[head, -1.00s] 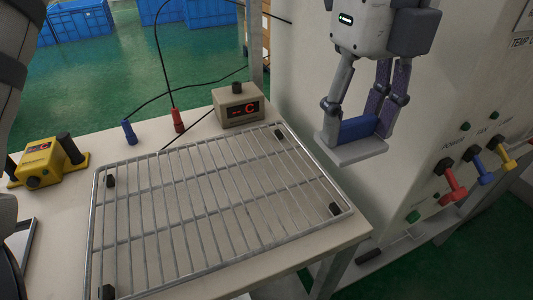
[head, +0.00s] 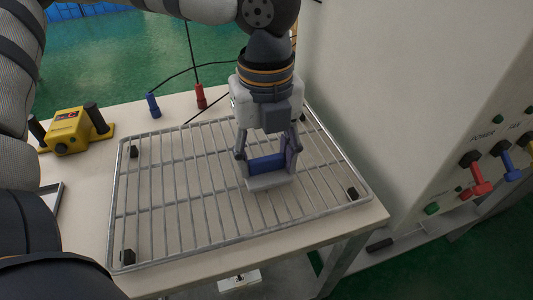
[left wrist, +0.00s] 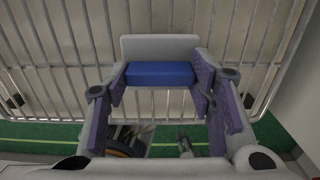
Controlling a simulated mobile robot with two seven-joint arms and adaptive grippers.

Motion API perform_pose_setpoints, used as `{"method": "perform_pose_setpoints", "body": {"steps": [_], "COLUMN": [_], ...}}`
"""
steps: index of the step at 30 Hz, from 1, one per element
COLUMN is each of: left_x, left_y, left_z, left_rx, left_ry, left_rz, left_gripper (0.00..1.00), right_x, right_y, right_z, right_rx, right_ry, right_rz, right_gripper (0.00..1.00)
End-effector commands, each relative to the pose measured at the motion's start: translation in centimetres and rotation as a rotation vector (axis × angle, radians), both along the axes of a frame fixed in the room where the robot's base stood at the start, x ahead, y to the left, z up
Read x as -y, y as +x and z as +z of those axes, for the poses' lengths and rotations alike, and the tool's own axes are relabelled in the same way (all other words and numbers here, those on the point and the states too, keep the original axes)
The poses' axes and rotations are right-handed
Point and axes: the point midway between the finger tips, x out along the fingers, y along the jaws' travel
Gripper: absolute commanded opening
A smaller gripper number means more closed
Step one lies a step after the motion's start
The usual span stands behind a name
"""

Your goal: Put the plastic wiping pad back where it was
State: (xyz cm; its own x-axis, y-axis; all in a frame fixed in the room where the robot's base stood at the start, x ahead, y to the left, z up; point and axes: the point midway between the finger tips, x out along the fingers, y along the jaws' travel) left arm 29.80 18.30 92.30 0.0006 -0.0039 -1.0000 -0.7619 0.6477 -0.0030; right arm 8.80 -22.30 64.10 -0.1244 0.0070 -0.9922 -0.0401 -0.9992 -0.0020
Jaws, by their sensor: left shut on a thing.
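The wiping pad has a blue grip block (head: 266,163) on a flat pale grey plate (head: 270,181). My left gripper (head: 267,158) is shut on the blue block, fingers on both sides, over the right part of the wire rack (head: 180,232). The left wrist view also shows the blue block (left wrist: 158,73) between the purple finger pads of the left gripper (left wrist: 158,80), with the grey plate (left wrist: 160,46) beyond it. The plate is over the rack's bars; I cannot tell whether it touches them. My right gripper is not in view.
The rack lies on a pale table (head: 84,215), with black corner feet. A yellow device (head: 72,130) with black knobs stands at the left. Blue (head: 153,105) and red (head: 201,96) plugs stand behind the rack. A cabinet with coloured levers (head: 476,178) is at the right.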

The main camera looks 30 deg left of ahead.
Motion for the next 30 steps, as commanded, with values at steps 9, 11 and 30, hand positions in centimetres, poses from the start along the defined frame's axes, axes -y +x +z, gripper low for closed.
{"method": "perform_pose_setpoints", "body": {"steps": [9,11,30], "left_x": [0.0,0.0,0.0], "left_y": [0.0,0.0,0.1], "left_z": [0.0,0.0,9.9], "left_rx": [0.000,0.000,0.006], "left_ry": [0.000,0.000,0.000], "left_rz": [0.000,0.000,0.002], "left_gripper": [0.69,0.69,0.69], "right_x": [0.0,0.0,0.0], "right_y": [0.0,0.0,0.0], "right_z": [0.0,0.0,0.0], "right_rx": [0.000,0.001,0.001], "right_ry": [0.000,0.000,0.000], "right_rz": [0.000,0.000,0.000], "right_gripper": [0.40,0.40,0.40]}}
